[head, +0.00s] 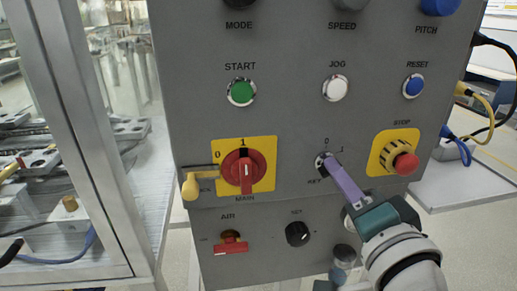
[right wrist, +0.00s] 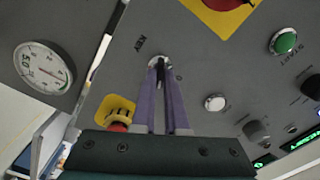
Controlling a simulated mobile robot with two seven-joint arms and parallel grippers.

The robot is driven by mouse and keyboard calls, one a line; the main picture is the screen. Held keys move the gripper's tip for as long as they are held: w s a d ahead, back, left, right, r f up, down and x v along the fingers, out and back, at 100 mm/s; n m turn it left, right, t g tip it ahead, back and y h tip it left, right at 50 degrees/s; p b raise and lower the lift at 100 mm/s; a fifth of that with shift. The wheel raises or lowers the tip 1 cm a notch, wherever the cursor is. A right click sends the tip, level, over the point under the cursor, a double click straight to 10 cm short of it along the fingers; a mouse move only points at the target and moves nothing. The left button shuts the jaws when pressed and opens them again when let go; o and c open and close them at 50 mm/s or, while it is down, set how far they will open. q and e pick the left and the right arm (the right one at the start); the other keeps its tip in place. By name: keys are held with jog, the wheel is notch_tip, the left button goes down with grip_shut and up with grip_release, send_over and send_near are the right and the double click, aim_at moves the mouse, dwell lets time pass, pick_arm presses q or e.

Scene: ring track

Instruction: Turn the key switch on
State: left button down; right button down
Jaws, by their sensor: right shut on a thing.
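The key switch (head: 319,162) is on the grey control panel, under the marks 0 and 1 and beside the word KEY. My right gripper (head: 329,161) reaches it from the lower right with its purple fingers. In the right wrist view the switch's pale ring (right wrist: 154,62) and a dark key (right wrist: 160,74) show between the fingertips of my right gripper (right wrist: 160,68), which is shut on the key. The fingers partly cover the key and switch in the head view, so I cannot tell which mark the key points at. My left gripper is out of view.
The red STOP button (head: 405,164) on its yellow plate is close to the right of my fingers. A black knob (head: 297,234) is below. A round gauge (right wrist: 43,68) shows in the wrist view.

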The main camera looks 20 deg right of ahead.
dwell(0.3)
jog(key=c, duration=0.9)
grip_release()
jog(key=shift+c, duration=0.2)
jog(key=shift+s, duration=0.1)
jog(key=v, duration=0.9)
jog(key=shift+s+a, duration=0.2)
jog(key=shift+s, duration=0.15)
